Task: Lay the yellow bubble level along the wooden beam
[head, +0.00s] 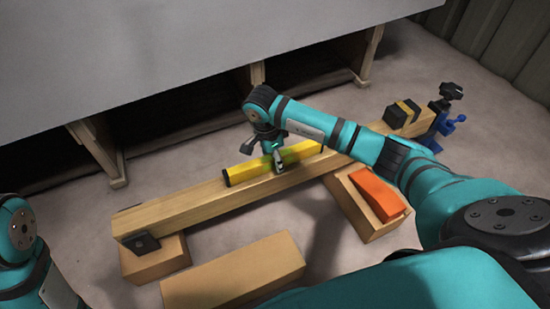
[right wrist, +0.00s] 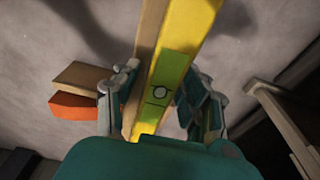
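The yellow bubble level (head: 246,172) lies along the top of the wooden beam (head: 190,207), about parallel to it and near its back edge. In the right wrist view the level (right wrist: 188,40) shows its green middle and round vial, with the beam (right wrist: 150,30) along its left side. My right gripper (head: 279,165) is over the level's middle. In the wrist view its fingers (right wrist: 158,78) are spread on either side of the level. A gap shows at the left finger; the right finger is at the level's edge, contact unclear. My left gripper is out of view.
Wooden blocks (head: 155,262) (head: 360,212) support the beam. An orange wedge (head: 378,194) lies on the right block. A loose block (head: 235,272) lies in front. A blue clamp (head: 440,125) and dark block (head: 402,113) are at the beam's right end. A grey-topped bench (head: 180,50) stands behind.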

